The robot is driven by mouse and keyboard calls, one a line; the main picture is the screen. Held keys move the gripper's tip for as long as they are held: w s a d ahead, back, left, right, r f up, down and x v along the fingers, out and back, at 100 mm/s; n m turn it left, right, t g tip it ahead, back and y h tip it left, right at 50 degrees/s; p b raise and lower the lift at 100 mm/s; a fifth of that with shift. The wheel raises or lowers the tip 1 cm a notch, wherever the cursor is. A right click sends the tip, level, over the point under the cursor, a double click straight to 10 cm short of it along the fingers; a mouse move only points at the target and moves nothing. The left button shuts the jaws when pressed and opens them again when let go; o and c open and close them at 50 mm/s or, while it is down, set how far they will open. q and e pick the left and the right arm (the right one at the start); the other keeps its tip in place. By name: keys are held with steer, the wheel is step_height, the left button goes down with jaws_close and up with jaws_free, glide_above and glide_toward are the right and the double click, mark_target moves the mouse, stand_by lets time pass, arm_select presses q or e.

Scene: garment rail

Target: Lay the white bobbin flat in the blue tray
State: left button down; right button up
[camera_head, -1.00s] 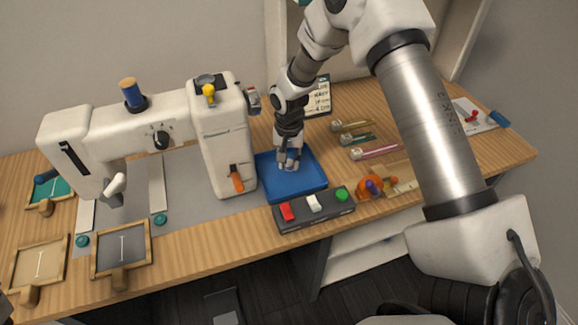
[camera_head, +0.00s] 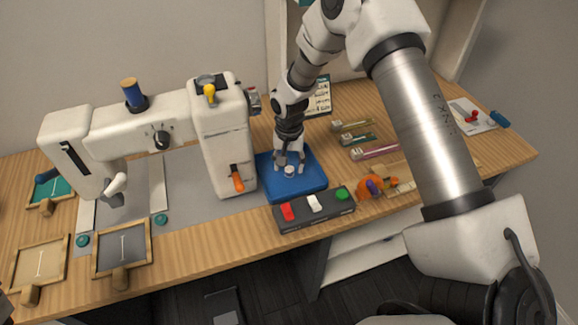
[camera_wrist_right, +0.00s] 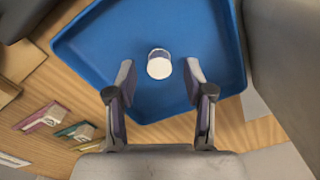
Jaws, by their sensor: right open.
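The white bobbin (camera_head: 289,171) rests in the blue tray (camera_head: 308,184), with its round white face up in the right wrist view (camera_wrist_right: 159,66). The bobbin stands clear of the tray's walls. My right gripper (camera_head: 291,162) is over the tray with its fingers spread. In the right wrist view the open fingertips (camera_wrist_right: 159,76) are on either side of the bobbin, with a gap on both sides. The tray also fills much of that view (camera_wrist_right: 85,50).
A white sewing machine (camera_head: 220,145) stands left of the tray. A dark box with red, white and green buttons (camera_head: 316,210) sits in front. An orange pincushion (camera_head: 368,188) and several small coloured items (camera_head: 372,152) lie to the right.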

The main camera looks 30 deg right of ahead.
mark_target(289, 170)
step_height(289, 170, up, 11)
steer(key=shift+b, duration=0.35)
steer(key=shift+s+f, duration=0.1)
steer(key=shift+f, duration=0.05)
